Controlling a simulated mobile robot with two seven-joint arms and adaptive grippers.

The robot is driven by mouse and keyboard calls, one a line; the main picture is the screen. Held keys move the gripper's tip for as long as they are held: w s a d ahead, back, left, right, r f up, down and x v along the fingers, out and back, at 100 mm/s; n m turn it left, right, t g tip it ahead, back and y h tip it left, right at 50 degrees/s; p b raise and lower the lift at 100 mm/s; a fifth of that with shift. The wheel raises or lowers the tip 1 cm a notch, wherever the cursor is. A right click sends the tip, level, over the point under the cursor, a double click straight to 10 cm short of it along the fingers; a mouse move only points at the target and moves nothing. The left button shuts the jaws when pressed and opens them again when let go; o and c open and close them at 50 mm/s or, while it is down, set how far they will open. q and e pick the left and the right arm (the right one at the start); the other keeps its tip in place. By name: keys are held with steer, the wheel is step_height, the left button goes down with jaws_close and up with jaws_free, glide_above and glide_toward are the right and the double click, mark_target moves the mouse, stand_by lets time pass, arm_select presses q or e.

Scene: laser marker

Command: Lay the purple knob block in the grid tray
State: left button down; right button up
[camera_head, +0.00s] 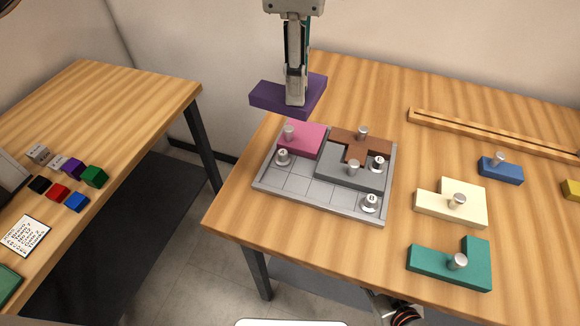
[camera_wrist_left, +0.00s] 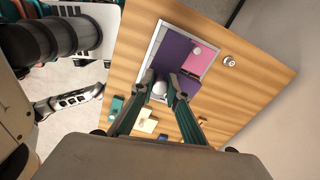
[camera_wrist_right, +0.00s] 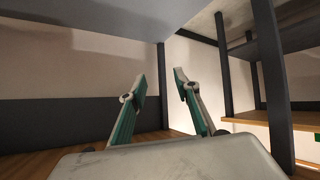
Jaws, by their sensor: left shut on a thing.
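The purple knob block (camera_head: 268,96) hangs in the air at the back left of the grid tray (camera_head: 320,200). My left gripper (camera_head: 295,102) is shut on it from above. In the left wrist view the purple block (camera_wrist_left: 175,52) shows with its metal knob (camera_wrist_left: 160,88) between the fingertips. The tray holds a pink block (camera_head: 302,140) at its back left, a brown block (camera_head: 375,143) at its back right and a grey block (camera_head: 345,178) before it. Bare cells show at the tray's left and front. My right gripper (camera_wrist_right: 159,82) is open and empty.
A cream block (camera_head: 435,202), a teal block (camera_head: 440,262) and a blue block (camera_head: 502,172) lie right of the tray. A wooden rail (camera_head: 470,127) lies behind them. Small pegs stand on the tray, one (camera_head: 370,203) at its front right. A second table (camera_head: 130,95) stands left.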

arm_select(q)
steer(key=shift+d+n, duration=0.15)
steer(key=shift+n, duration=0.15)
steer(key=shift+s+f, duration=0.1)
steer(key=shift+f, duration=0.25)
step_height(320, 180, down, 19)
steer(key=shift+f+b, duration=0.1)
steer(key=shift+b, duration=0.55)
steer(key=c, duration=2.3)
jaws_free()
steer(key=shift+f, duration=0.15)
steer(key=o, duration=0.3)
steer(key=shift+o, duration=0.2)
step_height(320, 180, up, 12)
steer(key=shift+r+p, duration=0.2)
steer(key=shift+p, duration=0.1)
